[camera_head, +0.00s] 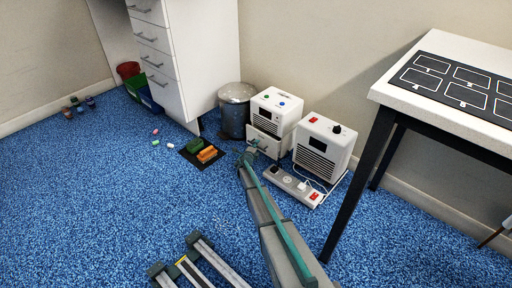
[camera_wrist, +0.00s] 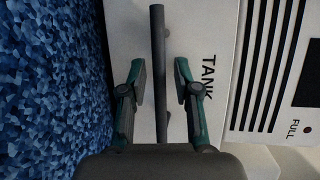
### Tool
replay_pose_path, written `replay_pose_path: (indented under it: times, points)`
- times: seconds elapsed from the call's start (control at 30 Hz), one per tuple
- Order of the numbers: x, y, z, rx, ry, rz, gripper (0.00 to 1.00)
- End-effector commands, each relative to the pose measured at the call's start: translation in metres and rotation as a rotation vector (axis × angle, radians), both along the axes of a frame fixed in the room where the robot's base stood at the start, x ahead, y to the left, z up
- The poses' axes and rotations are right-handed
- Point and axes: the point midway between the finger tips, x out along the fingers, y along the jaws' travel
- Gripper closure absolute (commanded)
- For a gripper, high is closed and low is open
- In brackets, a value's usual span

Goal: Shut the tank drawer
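The tank drawer (camera_head: 264,142) is the white lower front of a small white machine (camera_head: 277,107) by the wall; it appears to stick out from the body. In the wrist view its white front (camera_wrist: 215,45) carries the word TANK. A dark bar handle (camera_wrist: 158,40) runs lengthwise across that front. My gripper (camera_wrist: 161,80) is open, with one teal finger on each side of the handle and a small gap to it on both sides. In the head view my gripper (camera_head: 250,155) is at the drawer front, partly hidden by my arm.
A second white unit (camera_head: 323,147) stands right of the machine, with a power strip (camera_head: 292,184) and cables on the floor before it. A metal bin (camera_head: 236,108) is to the left. A dark mat with green and orange blocks (camera_head: 207,154) lies nearby. A black table leg (camera_head: 357,185) stands right.

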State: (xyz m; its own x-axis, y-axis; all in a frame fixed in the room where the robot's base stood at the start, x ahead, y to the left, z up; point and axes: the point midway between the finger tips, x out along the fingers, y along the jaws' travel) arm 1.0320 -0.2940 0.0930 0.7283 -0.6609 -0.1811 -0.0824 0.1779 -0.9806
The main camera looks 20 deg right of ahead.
Motion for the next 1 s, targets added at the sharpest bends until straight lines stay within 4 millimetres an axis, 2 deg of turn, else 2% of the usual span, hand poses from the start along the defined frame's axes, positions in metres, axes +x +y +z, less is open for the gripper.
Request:
replay_pose_path:
  times: [0.03,0.13,0.17,0.57,0.8,1.0]
  points:
    - [0.000,0.000,0.000,0.000,0.000,0.000,0.81]
    - [0.000,0.000,0.000,0.000,0.000,0.000,0.98]
    - [0.000,0.000,0.000,0.000,0.000,0.000,1.00]
    - [0.001,-0.002,0.001,0.000,0.000,-0.001,1.00]
    - [0.015,-0.029,0.002,0.000,0.000,-0.001,1.00]
    - [0.016,-0.034,0.000,-0.001,-0.001,0.000,1.00]
